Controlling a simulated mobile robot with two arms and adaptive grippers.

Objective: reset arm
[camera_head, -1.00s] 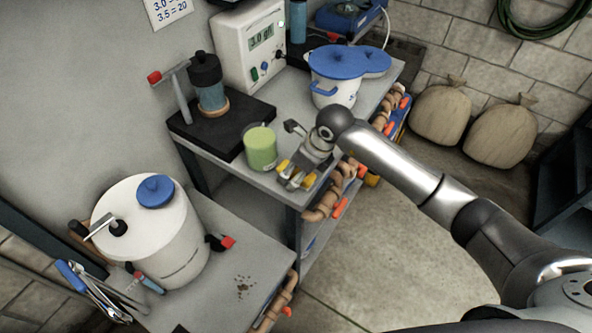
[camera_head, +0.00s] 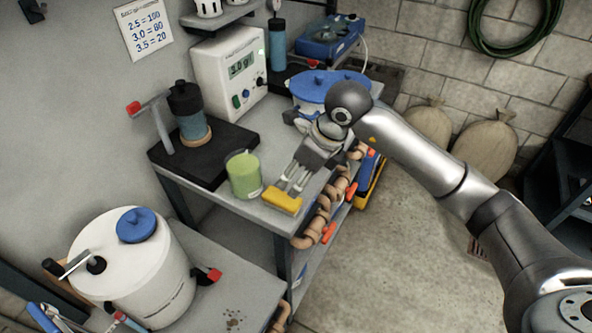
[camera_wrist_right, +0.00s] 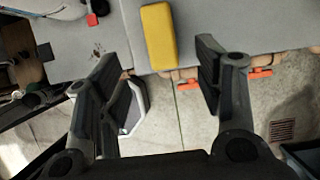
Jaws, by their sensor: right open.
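My right gripper (camera_head: 291,180) is over the front corner of the grey bench (camera_head: 228,203), its fingers pointing down toward a yellow block (camera_head: 282,201). In the right wrist view the right gripper (camera_wrist_right: 156,72) is open with nothing between its fingers. There the yellow block (camera_wrist_right: 158,36) lies on the bench near its edge, just beyond the fingertips and apart from them. My left gripper is not in view.
A green cup (camera_head: 243,175) stands close left of the right gripper. A blue-lidded pot (camera_head: 329,86) is behind my wrist, partly hidden. A white display unit (camera_head: 226,70) and a dark filter stand (camera_head: 190,115) are farther back. A white drum (camera_head: 135,270) stands lower left.

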